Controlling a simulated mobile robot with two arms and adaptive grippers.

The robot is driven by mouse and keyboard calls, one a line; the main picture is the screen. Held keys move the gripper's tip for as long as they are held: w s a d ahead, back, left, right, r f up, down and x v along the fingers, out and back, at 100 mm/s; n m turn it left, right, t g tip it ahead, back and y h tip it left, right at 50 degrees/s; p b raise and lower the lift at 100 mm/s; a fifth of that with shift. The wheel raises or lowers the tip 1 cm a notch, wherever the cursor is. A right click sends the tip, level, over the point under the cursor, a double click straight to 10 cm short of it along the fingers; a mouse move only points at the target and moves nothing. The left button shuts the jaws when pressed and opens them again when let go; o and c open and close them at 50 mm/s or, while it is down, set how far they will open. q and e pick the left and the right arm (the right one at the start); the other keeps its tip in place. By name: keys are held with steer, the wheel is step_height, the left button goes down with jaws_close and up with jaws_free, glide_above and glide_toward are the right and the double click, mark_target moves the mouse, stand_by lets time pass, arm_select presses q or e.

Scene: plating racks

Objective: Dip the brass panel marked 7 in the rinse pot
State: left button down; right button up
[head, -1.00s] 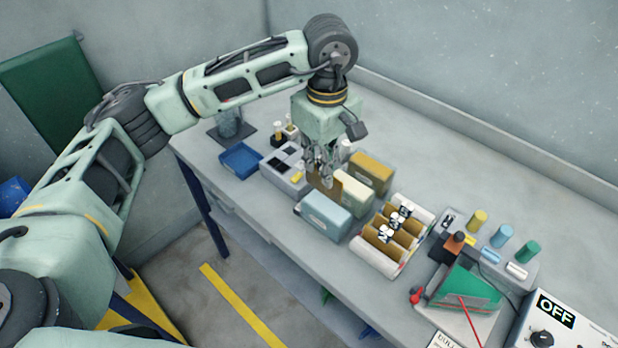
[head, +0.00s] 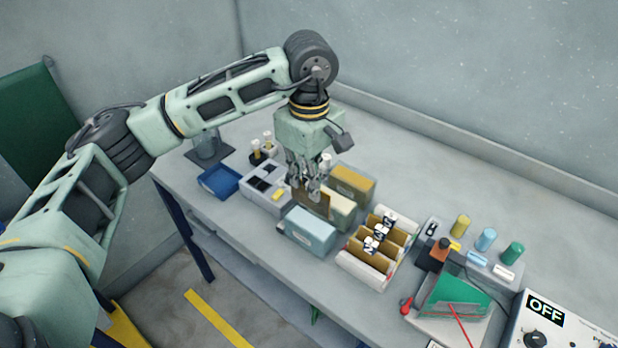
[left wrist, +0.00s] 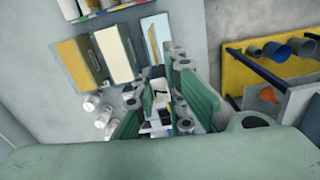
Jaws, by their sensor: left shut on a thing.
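My left gripper (head: 308,188) is shut on a brass panel (head: 312,204) that hangs below its fingers. The panel's mark is hidden. The panel is close beside the cream tank (head: 342,207) and behind the light blue tank (head: 308,232); I cannot tell whether its lower edge is inside a tank. An ochre tank (head: 352,182) stands behind. The tank labels are too small to read, so I cannot tell which is the rinse pot. The left wrist view shows the gripper (left wrist: 156,92) beside the cream tank (left wrist: 113,55). My right gripper is not in view.
A rack (head: 362,272) holds several brass panels with number tags, right of the tanks. A grey tray (head: 262,200) and a blue bin (head: 219,183) stand left. The back strip is clear.

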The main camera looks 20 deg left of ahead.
arm_select(q)
steer(key=shift+f+b, duration=0.55)
steer(key=shift+f, duration=0.2)
steer(key=shift+f+b, duration=4.45)
steer(key=shift+f, duration=0.5)
steer(key=shift+r+p, duration=0.4)
steer(key=shift+r, duration=0.3)
steer(key=shift+r+p, duration=1.85)
steer(key=shift+r, duration=1.75)
